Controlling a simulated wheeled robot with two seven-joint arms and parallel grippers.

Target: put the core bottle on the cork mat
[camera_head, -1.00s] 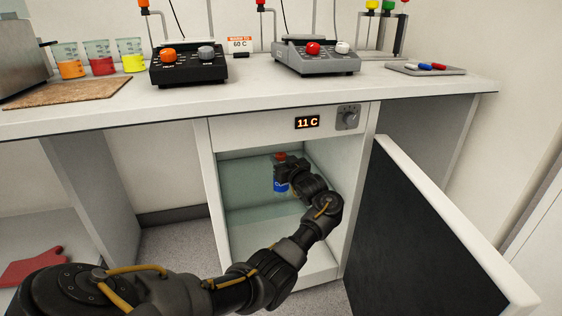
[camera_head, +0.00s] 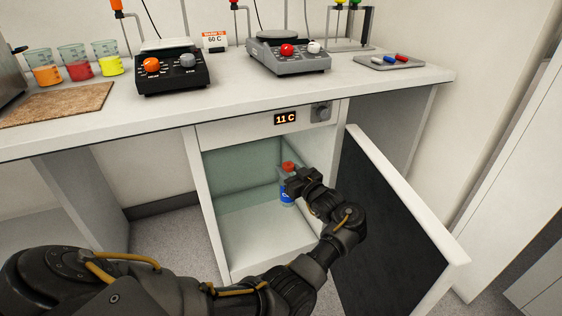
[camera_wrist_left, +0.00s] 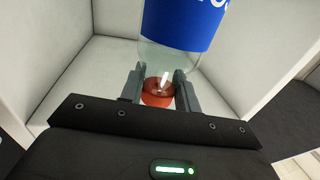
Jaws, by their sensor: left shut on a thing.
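The core bottle (camera_head: 287,192) is clear with a blue label and a red cap. It hangs upright in the opening of the low cabinet, near its right wall. My left gripper (camera_head: 291,182) is shut on the bottle's neck, just below the cap. In the left wrist view, the two fingers (camera_wrist_left: 160,88) press on either side of the red cap area, and the blue label (camera_wrist_left: 185,22) fills the top. The cork mat (camera_head: 58,104) lies bare on the counter at the left. My right gripper is not in view.
The cabinet door (camera_head: 385,225) stands wide open at the right. The counter edge (camera_head: 230,115) overhangs the cabinet. Beakers (camera_head: 76,70) stand behind the mat. A black hotplate (camera_head: 172,72), a grey hotplate (camera_head: 290,55) and a small tray (camera_head: 390,62) stand farther right.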

